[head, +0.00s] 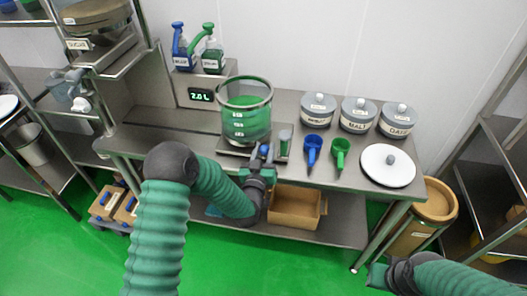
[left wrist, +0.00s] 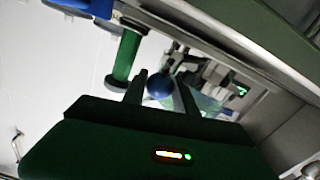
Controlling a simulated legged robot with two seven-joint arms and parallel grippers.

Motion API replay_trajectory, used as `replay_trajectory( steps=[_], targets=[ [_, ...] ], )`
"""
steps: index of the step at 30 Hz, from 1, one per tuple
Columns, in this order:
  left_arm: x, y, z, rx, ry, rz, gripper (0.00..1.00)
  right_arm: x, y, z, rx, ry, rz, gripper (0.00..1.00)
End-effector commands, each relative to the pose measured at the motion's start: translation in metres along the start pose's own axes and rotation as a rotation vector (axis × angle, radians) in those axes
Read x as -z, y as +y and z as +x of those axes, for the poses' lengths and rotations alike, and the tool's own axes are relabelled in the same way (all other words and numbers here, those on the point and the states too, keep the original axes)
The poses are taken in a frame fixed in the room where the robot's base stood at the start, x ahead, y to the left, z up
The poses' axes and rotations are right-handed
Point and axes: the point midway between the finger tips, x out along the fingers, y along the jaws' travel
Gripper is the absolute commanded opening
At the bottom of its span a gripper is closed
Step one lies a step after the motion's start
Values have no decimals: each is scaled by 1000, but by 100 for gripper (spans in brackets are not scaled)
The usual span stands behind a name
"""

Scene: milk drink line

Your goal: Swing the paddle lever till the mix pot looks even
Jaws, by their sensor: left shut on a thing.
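The mix pot (head: 247,118) is a clear glass vessel with green contents and white marks on its side. It stands on a base on the steel bench; I cannot tell whether its contents look even. My left gripper (head: 262,158) is at the front of the pot, shut on the paddle lever's blue knob (left wrist: 160,84). The knob sits between the two fingers in the left wrist view; the rest of the lever is mostly hidden. My right gripper (head: 377,275) is low at the lower right, away from the bench, and its jaw state is unclear.
A display (head: 200,95) reads 2.0 L left of the pot. A cardboard box (head: 297,207) is on the lower shelf. The bench's left part is clear.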

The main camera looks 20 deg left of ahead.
Motion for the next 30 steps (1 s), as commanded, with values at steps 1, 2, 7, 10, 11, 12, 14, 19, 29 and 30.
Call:
replay_trajectory(
  steps=[1, 2, 7, 10, 11, 12, 14, 19, 29, 30],
  targets=[
    [2, 2, 0, -4, 4, 0, 0, 0, 0, 0, 0, 0, 0, 0],
    [2, 2, 0, -4, 4, 0, 0, 0, 0, 0, 0, 0, 0, 0],
    [2, 2, 0, -4, 3, 0, 44, 0, 0, 0, 0, 0, 0, 0],
    [1, 1, 0, -3, 2, 0, 55, 0, 0, 0, 0, 0, 0, 0],
    [1, 1, 0, -3, 2, 0, 55, 0, 0, 0, 0, 0, 0, 0],
    [1, 1, 0, -3, 2, 0, 55, 0, 0, 0, 0, 0, 0, 0],
    [1, 1, 0, -3, 1, 0, 55, 0, 0, 0, 0, 0, 0, 0],
    [0, 1, -2, -2, 0, 0, 55, 0, 0, 0, 0, 0, 0, 0],
    [-2, 1, -74, -5, -4, 1, 55, -1, 0, 6, 0, 0, 0, 0],
    [-3, 1, -86, -5, -5, 1, 55, -2, 0, 7, 0, 0, 0, 0]
  ],
)
